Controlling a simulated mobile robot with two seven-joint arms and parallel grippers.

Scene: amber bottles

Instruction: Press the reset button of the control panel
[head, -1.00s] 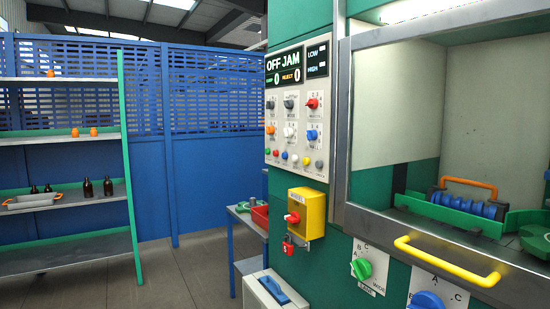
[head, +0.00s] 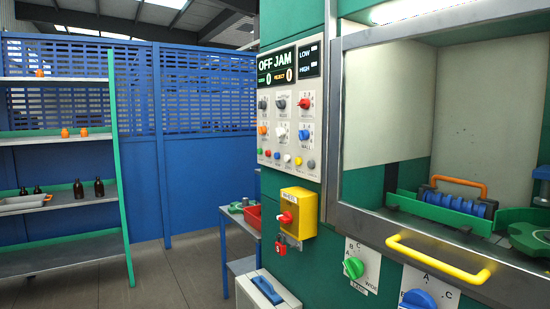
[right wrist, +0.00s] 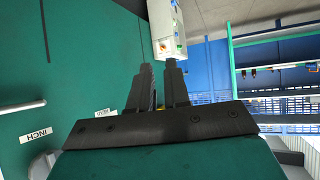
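The white control panel (head: 291,135) is on the green machine in the head view. Its display (head: 277,68) reads "OFF JAM" above two small counters. Below are several knobs and a bottom row of small coloured buttons (head: 287,158). The button labels are too small to read, so I cannot tell which is reset. In the right wrist view the panel (right wrist: 163,28) appears at the top, turned and seen at a slant, beyond the fingertips. My right gripper (right wrist: 161,66) is open and empty, with a narrow gap between its fingers. My left gripper is in neither view.
A yellow box with a red knob (head: 298,212) and a red padlock (head: 281,244) sit below the panel. A yellow handle (head: 438,259) and selector knobs (head: 353,267) stick out at right.

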